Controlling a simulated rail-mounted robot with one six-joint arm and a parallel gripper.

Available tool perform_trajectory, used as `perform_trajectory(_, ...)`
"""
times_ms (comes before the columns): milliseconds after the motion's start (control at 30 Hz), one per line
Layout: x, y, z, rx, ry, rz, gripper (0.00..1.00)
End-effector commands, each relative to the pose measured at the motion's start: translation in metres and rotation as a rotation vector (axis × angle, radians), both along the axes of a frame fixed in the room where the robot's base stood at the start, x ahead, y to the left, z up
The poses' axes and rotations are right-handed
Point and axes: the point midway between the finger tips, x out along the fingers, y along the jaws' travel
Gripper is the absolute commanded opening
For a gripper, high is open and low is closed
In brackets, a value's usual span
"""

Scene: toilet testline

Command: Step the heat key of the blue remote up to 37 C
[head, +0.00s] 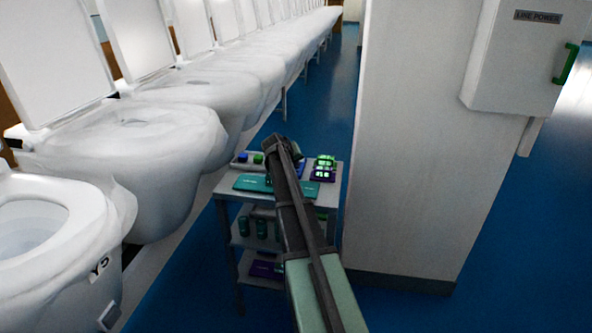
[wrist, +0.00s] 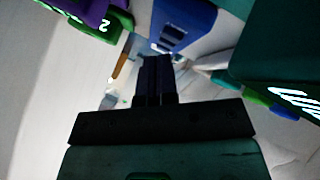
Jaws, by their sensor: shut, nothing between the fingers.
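The blue remote (wrist: 187,18) is at the top middle of the wrist view, tilted, with pale lit bars on its near end. I cannot read any number on it, and its heat key cannot be made out. My gripper (wrist: 157,60) is shut and empty, its dark fingertips just below the lit end of the blue remote in the picture. Whether they touch it I cannot tell.
A purple and green device (wrist: 85,16) is at upper left in the wrist view; a teal one (wrist: 280,55) is at right. A teal slab (head: 252,183) lies on the trolley. Wrapped toilets (head: 165,125) line the left; a white cabinet (head: 425,150) stands right.

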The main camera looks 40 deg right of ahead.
Motion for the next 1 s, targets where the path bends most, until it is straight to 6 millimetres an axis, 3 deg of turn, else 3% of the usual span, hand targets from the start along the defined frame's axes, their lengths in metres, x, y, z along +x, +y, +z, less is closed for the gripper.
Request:
perform_trajectory(167,0.0,0.0,0.006,0.0,-0.001,0.001,0.0)
perform_trajectory(600,0.0,0.0,0.051,0.0,-0.001,0.0,0.0)
perform_trajectory(1000,0.001,0.0,0.051,0.0,-0.001,0.0,0.0)
